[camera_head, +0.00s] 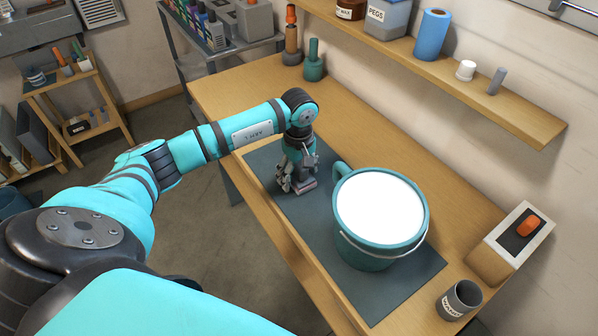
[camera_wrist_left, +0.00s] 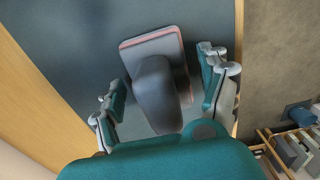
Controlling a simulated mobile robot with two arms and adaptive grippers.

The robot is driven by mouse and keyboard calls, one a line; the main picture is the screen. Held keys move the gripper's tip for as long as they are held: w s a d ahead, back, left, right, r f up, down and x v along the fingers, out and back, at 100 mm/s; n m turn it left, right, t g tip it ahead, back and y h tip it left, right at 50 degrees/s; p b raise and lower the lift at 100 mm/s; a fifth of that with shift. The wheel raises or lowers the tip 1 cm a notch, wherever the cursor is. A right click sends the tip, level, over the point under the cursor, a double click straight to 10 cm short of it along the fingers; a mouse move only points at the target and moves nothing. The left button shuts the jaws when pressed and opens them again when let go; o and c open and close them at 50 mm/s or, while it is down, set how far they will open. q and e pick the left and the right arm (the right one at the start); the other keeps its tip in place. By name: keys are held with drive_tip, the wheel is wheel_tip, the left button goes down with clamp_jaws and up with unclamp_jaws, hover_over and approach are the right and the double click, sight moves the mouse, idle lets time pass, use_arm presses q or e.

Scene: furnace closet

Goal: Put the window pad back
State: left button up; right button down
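The window pad (camera_wrist_left: 157,48) is a grey block with a pink edge and a dark rounded handle. It lies on the dark mat (camera_head: 262,160) on the workbench. In the head view only a small pinkish-grey part of the pad (camera_head: 308,187) shows under my left gripper (camera_head: 297,180). The left gripper points down over the pad. In the left wrist view its fingers (camera_wrist_left: 160,80) are spread, one on each side of the handle, with a gap on both sides. My right gripper is in neither view.
A teal bucket (camera_head: 346,232) with a bright white top surface stands on the mat just right of the left gripper. A cup (camera_head: 459,300) and a box with an orange knob (camera_head: 512,243) are at the right. A wall shelf (camera_head: 470,90) hangs behind the bench.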

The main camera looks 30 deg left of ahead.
sight(299, 163)
use_arm(q)
drive_tip(key=shift+r, duration=0.1)
wheel_tip(299, 163, up, 11)
drive_tip(key=b, duration=0.3)
drive_tip(key=shift+f, duration=0.2)
drive_tip(key=shift+s+r, duration=0.1)
drive_tip(key=shift+r, duration=0.55)
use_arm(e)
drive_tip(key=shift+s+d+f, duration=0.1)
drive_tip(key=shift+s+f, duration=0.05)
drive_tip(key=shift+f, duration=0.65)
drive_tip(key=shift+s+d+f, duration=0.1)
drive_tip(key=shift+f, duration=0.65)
